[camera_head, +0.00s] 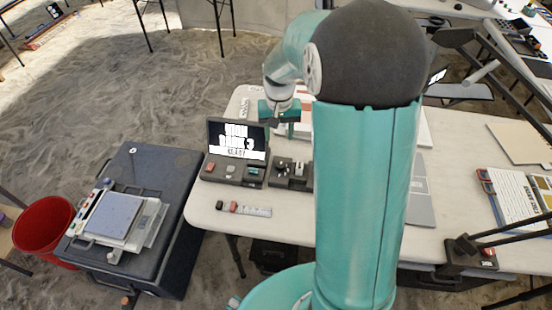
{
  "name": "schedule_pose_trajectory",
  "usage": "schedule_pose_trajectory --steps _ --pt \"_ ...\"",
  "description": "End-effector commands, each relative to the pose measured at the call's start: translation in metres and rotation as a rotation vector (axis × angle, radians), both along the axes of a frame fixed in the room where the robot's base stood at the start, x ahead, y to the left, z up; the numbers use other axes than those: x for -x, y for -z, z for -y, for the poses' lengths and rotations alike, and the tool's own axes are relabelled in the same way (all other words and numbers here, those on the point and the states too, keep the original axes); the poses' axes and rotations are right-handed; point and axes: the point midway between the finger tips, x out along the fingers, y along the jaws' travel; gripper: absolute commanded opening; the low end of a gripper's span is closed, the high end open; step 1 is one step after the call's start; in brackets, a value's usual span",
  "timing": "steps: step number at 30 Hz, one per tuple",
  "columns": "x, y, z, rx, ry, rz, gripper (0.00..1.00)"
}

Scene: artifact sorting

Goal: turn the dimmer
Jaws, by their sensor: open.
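A dark control console (222,173) stands at the left end of the white table. It has a lit screen (238,139), a red button, a small pale round control (231,168) and a teal part. A dark box (290,174) with a dark knob-like part and a white upright part (299,168) sits at its right. I cannot tell which control is the dimmer. My gripper (279,133) is open and empty, pointing down just behind the dark box and right of the screen. It appears apart from the controls. My teal arm hides the table's middle.
A strip with small blocks (244,209) lies at the table's front left. The white table (285,226) has bare room beside it. A dark case (160,180) and a red bucket (42,223) stand on the sandy floor at left. Papers (510,197) lie at the right.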

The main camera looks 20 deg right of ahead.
Motion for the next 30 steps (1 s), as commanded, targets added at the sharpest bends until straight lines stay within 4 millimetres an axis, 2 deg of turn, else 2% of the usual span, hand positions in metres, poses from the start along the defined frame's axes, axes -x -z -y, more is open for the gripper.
schedule_pose_trajectory --steps 5,18,24,30 --pt "0.004 0.026 0.003 0.0 0.003 -0.003 0.47" --pt "0.003 0.11 0.003 0.0 0.002 -0.002 0.47" --pt "0.001 0.128 0.003 0.0 0.002 0.001 0.47" --pt "0.0 0.131 0.002 0.001 0.002 0.002 0.47"
